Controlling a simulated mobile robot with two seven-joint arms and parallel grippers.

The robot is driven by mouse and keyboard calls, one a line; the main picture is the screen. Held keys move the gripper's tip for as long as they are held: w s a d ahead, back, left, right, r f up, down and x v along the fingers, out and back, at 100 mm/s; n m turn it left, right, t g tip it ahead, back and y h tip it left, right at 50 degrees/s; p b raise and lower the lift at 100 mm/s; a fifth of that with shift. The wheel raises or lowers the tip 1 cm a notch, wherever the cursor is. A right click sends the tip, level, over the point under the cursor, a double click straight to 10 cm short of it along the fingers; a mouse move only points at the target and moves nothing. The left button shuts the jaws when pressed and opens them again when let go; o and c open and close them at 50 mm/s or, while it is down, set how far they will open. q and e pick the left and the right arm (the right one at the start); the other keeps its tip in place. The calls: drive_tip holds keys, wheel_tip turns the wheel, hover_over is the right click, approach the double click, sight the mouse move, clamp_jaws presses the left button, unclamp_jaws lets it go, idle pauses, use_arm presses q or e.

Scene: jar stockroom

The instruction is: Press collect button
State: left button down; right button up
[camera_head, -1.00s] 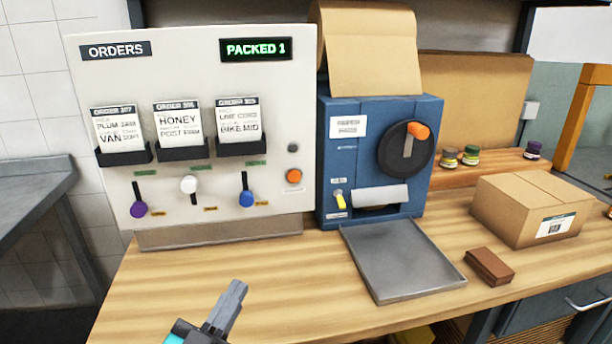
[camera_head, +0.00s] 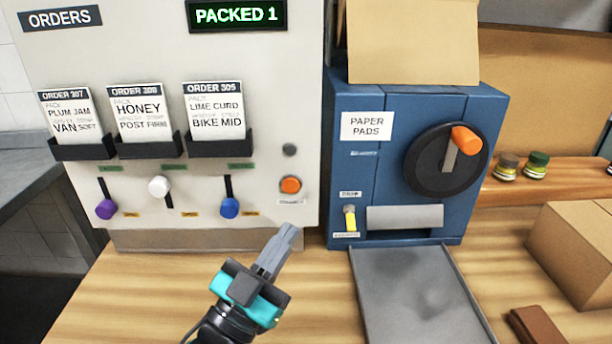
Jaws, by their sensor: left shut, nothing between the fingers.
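The orders panel (camera_head: 262,60) stands upright at the left on the wooden counter. A round orange button (camera_head: 290,184) sits at its lower right with a small white label under it, too small to read surely. A dark round spot (camera_head: 289,149) is above the button. My left gripper (camera_head: 287,232) is shut and empty. It points up towards the panel, below the orange button and apart from it in the picture. My right gripper is not in view.
Purple (camera_head: 105,209), white (camera_head: 159,186) and blue (camera_head: 229,207) lever knobs line the panel. The blue paper pads machine (camera_head: 350,180) stands at the right, with a grey tray (camera_head: 415,290) in front. A cardboard box (camera_head: 575,245) and brown block (camera_head: 537,326) are further right.

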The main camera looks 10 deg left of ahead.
use_arm(q)
drive_tip(key=shift+w, duration=0.2)
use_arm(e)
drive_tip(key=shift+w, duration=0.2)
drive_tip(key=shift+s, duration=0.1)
use_arm(q)
drive_tip(key=b, duration=0.2)
approach(291, 185)
drive_tip(key=w+d+r, duration=0.4)
drive_tip(key=shift+s+a+f, duration=0.15)
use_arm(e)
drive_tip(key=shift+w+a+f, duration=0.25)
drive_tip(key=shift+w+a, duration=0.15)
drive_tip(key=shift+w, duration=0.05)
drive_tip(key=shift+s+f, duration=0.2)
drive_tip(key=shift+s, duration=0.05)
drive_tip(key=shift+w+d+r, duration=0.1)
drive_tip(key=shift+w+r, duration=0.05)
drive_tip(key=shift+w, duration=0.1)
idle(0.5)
